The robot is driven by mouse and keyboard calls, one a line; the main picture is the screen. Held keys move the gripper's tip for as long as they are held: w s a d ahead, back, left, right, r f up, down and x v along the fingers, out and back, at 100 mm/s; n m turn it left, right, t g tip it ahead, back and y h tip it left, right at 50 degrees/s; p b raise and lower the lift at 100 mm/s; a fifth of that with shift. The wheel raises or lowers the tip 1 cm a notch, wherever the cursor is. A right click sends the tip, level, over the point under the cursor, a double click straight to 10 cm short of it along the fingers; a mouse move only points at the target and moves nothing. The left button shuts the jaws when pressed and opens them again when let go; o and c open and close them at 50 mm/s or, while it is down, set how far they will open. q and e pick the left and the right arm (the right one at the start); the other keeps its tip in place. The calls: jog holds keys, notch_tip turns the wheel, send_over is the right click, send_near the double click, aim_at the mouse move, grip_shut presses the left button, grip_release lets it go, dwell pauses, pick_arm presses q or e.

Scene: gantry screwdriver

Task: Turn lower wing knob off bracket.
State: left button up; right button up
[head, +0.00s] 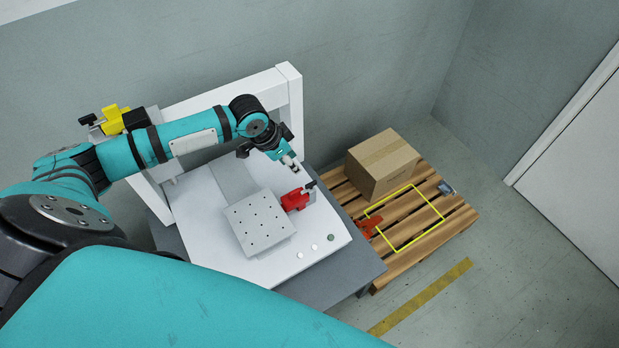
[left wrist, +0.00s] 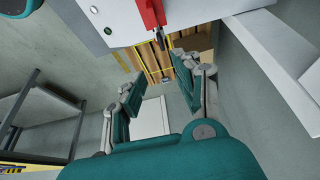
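A red bracket (head: 294,200) stands at the right edge of the white gantry bed, with a small black knob (head: 310,185) at its upper right. In the left wrist view the red bracket (left wrist: 150,14) is at the top, and the dark knob (left wrist: 163,40) hangs below it. My left gripper (head: 292,164) is above and slightly left of the knob, apart from it. Its fingers (left wrist: 157,68) are spread and empty in the left wrist view, with the knob beyond the fingertips. I cannot make out the knob's wings. My right gripper is not in view.
A perforated plate (head: 257,222) lies on the bed beside the bracket. A yellow bracket (head: 116,120) with a black knob is on the gantry's left. A pallet (head: 440,228) at right carries a cardboard box (head: 382,165), a red part (head: 367,226) and a yellow outline.

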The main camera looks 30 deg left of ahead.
aim_at(311, 183)
pick_arm(q)
jog(key=b+x, duration=0.1)
jog(key=x, duration=1.3)
jog(key=shift+w+r, duration=0.1)
jog(key=shift+w+d+f, duration=0.1)
jog(key=shift+w+f, duration=0.15)
jog(key=shift+f, duration=0.4)
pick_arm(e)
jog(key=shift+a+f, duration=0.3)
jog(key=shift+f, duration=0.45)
pick_arm(q)
jog(key=shift+c, duration=0.3)
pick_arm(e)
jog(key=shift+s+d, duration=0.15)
pick_arm(q)
grip_shut()
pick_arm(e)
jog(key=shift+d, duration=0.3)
